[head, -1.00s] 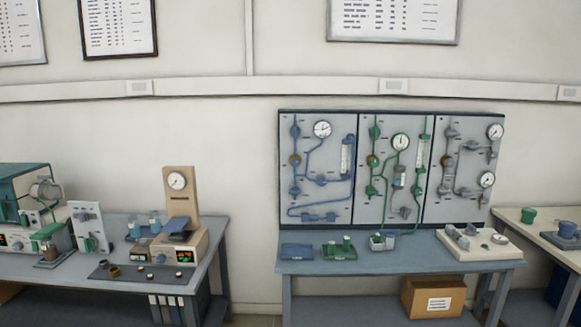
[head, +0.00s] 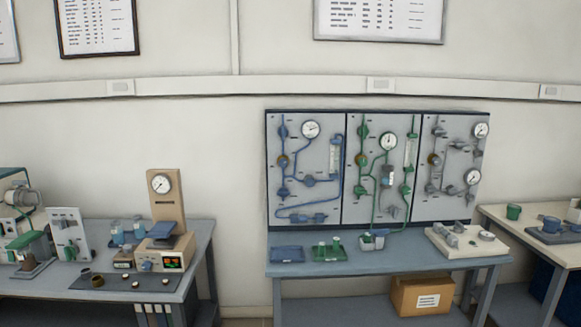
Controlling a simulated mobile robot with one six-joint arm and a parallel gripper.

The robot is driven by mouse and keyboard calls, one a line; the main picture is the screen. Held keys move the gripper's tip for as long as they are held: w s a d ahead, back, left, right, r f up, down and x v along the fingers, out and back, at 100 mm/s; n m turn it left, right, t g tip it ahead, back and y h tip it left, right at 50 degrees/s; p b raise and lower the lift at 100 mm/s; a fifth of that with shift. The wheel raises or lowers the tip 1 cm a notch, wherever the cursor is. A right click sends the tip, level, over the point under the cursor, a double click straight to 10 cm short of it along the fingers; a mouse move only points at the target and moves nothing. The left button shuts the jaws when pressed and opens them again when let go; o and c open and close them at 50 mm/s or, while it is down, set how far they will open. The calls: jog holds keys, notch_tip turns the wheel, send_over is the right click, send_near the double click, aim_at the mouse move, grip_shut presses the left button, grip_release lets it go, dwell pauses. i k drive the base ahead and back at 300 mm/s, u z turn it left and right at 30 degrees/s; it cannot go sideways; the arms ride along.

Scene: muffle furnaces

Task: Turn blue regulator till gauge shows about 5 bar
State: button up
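The blue panel (head: 327,190) is the left of three grey panels on the wall board behind the middle bench. Its round white gauge (head: 311,129) sits near the top; the needle reading is too small to tell. Another blue fitting (head: 309,181) sits mid-panel. Which of these is the blue regulator I cannot tell at this size. My gripper is not in view.
The middle bench (head: 400,268) stands below the board, holding a blue tray (head: 287,254), a green tray (head: 330,253) and a pale block (head: 466,241). A left bench (head: 200,250) carries instruments. A cardboard box (head: 422,296) sits under the middle bench. A gap separates the two benches.

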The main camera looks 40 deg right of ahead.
aim_at(282, 162)
jog(key=z, duration=0.15)
jog(key=i, duration=0.95)
jog(key=u, duration=0.05)
